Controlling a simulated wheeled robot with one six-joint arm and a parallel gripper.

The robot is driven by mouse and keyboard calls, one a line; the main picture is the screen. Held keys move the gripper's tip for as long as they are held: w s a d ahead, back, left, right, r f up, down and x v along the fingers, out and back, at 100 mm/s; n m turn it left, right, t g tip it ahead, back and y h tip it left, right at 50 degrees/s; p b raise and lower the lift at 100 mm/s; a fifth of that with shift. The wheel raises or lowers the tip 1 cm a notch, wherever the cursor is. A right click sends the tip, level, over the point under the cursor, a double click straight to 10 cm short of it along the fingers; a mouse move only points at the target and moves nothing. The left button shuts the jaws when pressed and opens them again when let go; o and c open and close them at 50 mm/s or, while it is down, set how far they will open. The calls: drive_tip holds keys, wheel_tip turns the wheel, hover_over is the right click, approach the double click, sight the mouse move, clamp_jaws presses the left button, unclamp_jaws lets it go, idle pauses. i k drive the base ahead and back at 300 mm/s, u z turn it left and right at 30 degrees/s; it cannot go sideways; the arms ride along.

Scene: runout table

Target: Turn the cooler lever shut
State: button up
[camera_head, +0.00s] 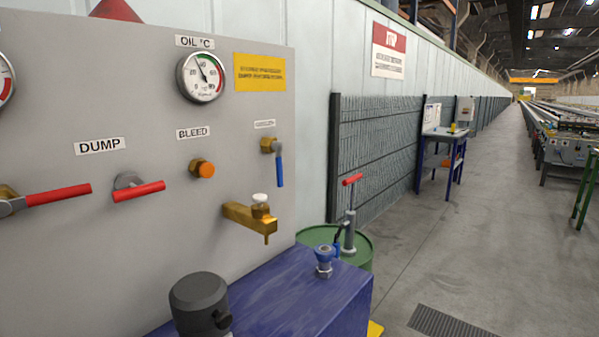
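A lever with a blue handle (280,169) hangs straight down from a brass valve body (267,145) at the right side of the grey panel (100,250). The small label (265,124) above it is too small to read, so I cannot confirm that it is the cooler lever. A second small blue valve (323,253) sits on top of the blue tank (310,300). My gripper is not in view.
Two red levers (57,195) (138,191), an orange knob (205,170) and a brass tap (245,216) stick out from the panel. A dark cylinder (198,297) of unclear origin rises at the bottom. A green drum (362,248) with a red-handled pump stands behind. The right aisle is open.

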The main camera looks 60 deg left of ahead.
sight(277, 145)
drive_tip(key=u, duration=0.5)
drive_tip(key=i, duration=0.85)
drive_tip(key=u, duration=0.85)
